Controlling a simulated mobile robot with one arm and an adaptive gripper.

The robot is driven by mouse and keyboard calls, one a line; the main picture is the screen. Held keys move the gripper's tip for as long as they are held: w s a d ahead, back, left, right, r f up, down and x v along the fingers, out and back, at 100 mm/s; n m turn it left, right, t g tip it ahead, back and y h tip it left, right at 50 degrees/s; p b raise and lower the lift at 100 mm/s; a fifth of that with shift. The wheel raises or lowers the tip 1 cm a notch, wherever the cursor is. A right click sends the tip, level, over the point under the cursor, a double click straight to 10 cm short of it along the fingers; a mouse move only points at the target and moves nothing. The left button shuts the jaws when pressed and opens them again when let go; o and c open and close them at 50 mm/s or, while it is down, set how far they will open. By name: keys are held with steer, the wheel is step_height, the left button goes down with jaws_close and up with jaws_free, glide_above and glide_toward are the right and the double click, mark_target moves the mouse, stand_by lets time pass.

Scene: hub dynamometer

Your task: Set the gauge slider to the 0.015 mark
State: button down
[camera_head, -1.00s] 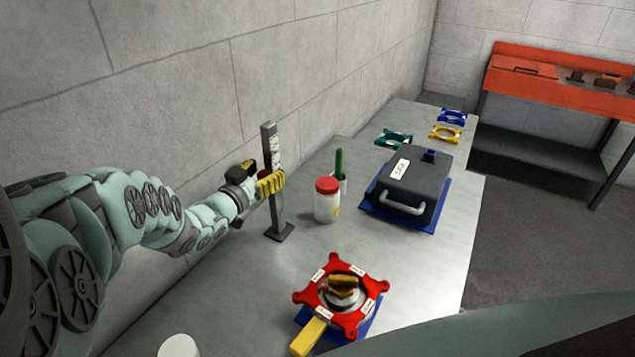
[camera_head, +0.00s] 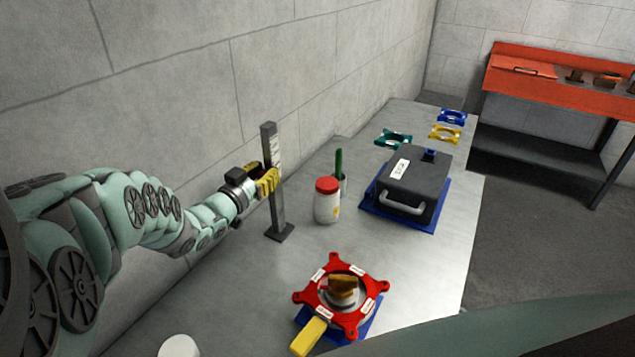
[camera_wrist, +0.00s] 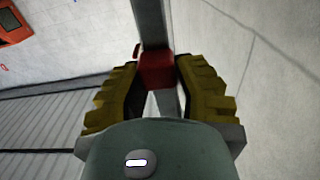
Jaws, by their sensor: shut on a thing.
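The gauge is an upright grey post (camera_head: 277,208) on a dark foot, with a white marked scale (camera_head: 276,150) on its upper part. Its numbers are too small to read. My gripper (camera_head: 265,182) is at the post, about halfway up. In the wrist view, the red slider (camera_wrist: 157,70) sits on the post (camera_wrist: 152,22) between the yellow fingers of my gripper (camera_wrist: 156,80), which is shut on it. In the head view the slider is mostly hidden by the fingers. Its exact mark cannot be told.
A white jar with a red lid (camera_head: 327,202) and a cup with a green stick (camera_head: 340,170) stand right of the gauge. A red fixture (camera_head: 341,297) is at the front. A dark case (camera_head: 412,180) lies behind. The wall is close behind the post.

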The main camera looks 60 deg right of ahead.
steer(key=shift+r+p, duration=0.4)
steer(key=shift+r, duration=0.45)
steer(key=c, duration=0.7)
jaws_free()
steer(key=shift+a+f, duration=0.1)
steer(key=shift+a, duration=1.95)
steer(key=a, duration=0.7)
steer(key=shift+s+a, duration=0.4)
